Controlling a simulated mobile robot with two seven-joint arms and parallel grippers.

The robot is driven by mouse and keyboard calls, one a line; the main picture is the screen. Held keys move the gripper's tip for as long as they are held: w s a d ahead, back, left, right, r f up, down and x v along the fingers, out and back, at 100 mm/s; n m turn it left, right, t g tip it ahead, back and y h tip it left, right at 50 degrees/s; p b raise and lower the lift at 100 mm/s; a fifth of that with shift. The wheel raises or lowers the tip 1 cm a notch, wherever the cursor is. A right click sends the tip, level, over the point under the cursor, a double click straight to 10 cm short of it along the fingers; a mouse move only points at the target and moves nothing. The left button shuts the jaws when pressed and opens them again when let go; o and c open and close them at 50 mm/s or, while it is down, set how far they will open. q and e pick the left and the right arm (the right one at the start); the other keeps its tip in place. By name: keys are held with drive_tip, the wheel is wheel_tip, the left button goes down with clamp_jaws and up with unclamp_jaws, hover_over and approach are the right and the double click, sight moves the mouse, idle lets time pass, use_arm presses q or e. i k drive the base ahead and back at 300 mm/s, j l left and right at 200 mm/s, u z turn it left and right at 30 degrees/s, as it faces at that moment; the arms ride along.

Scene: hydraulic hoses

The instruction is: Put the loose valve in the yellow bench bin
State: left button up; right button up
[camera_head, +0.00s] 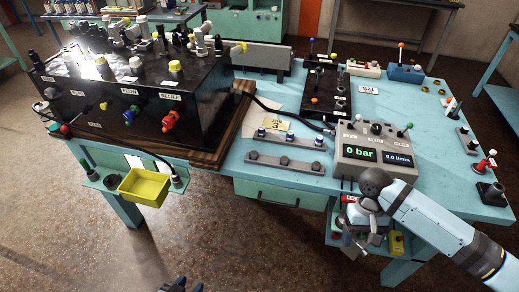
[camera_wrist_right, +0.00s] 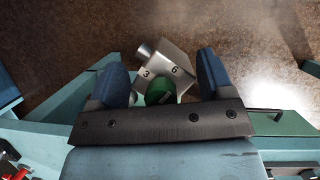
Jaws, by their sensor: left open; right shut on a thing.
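The valve is a silver metal block (camera_wrist_right: 172,62) with a green knob and the marks 3 and 6, seen in the right wrist view. It sits between the blue fingertips of my right gripper (camera_wrist_right: 162,82), which is shut on it. In the head view my right gripper (camera_head: 358,235) is in front of the bench's front edge, beside the grey 0 bar console. The yellow bench bin (camera_head: 145,186) hangs at the front left of the bench, well left of the right gripper, and looks empty. My left gripper (camera_head: 181,286) is open at the bottom edge, partly cut off.
A black valve block (camera_head: 150,100) with several knobs stands above the bin. A black hose runs beside the bin. The grey console (camera_head: 375,150) and metal rails (camera_head: 286,163) are on the blue bench. Open floor (camera_head: 240,230) lies between the bin and my right gripper.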

sight(142, 190)
drive_tip(key=i+j+z, duration=0.15)
drive_tip(key=j, duration=1.4)
drive_tip(key=j+z, duration=0.15)
drive_tip(key=j, duration=1.4)
drive_tip(key=k+j+z, duration=0.15)
drive_tip(key=j, duration=1.4)
